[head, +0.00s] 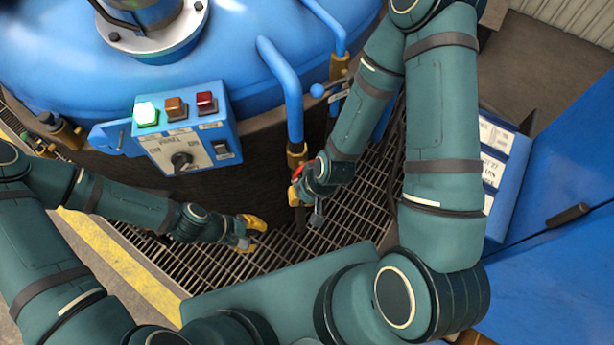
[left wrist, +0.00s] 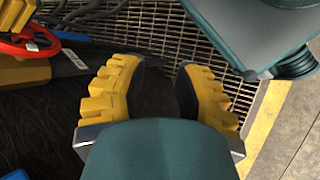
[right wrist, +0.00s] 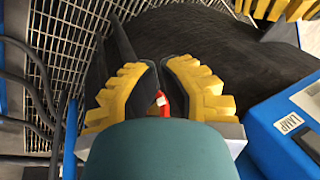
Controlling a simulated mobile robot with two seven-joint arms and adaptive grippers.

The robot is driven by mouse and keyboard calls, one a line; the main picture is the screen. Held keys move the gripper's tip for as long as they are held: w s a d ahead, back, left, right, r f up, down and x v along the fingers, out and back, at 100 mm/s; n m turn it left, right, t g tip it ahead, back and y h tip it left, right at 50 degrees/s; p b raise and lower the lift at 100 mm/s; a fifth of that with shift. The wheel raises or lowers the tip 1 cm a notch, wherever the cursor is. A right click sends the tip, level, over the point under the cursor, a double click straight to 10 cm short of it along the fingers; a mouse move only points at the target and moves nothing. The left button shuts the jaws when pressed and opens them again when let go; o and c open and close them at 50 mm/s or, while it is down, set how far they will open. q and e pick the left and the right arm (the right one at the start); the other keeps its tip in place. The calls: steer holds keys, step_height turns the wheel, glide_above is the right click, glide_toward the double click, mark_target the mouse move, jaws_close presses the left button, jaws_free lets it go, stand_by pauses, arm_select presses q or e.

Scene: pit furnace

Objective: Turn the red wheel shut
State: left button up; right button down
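The red wheel (left wrist: 30,40) shows at the left edge of the left wrist view, a red ring with spokes, between yellow parts. In the head view only a small red part (head: 297,172) shows beside my right gripper (head: 299,190), which hides the rest. In the right wrist view, red (right wrist: 163,103) fills the narrow gap between the right fingers, which look closed on it. My left gripper (head: 252,234) is to the left of the wheel and lower in the head view. Its yellow fingers (left wrist: 160,70) stand apart with nothing between them.
A blue control box (head: 185,135) with coloured buttons is fixed to the blue-lidded furnace (head: 70,50). A blue pipe (head: 285,85) comes down near the right gripper. Metal grating (head: 350,215) covers the floor. A blue cabinet (head: 560,190) stands at right.

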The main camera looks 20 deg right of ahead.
arm_select(q)
steer(key=w+d+f+n+h+b, duration=0.2)
steer(key=w+d+n+h+b, duration=0.15)
steer(key=d+n+h, duration=0.35)
steer(key=w+a+r+n+t+h+b, duration=0.2)
steer(key=w+r+n+t+h, duration=0.15)
steer(key=w+n, duration=0.35)
steer(key=shift+t, duration=0.45)
steer(key=d, duration=0.4)
steer(key=w+d+b, duration=0.1)
steer(key=d, duration=0.4)
steer(key=w+d+b, duration=0.1)
steer(key=d, duration=0.3)
steer(key=shift+d+f, duration=0.35)
steer(key=shift+f, duration=0.05)
jaws_close()
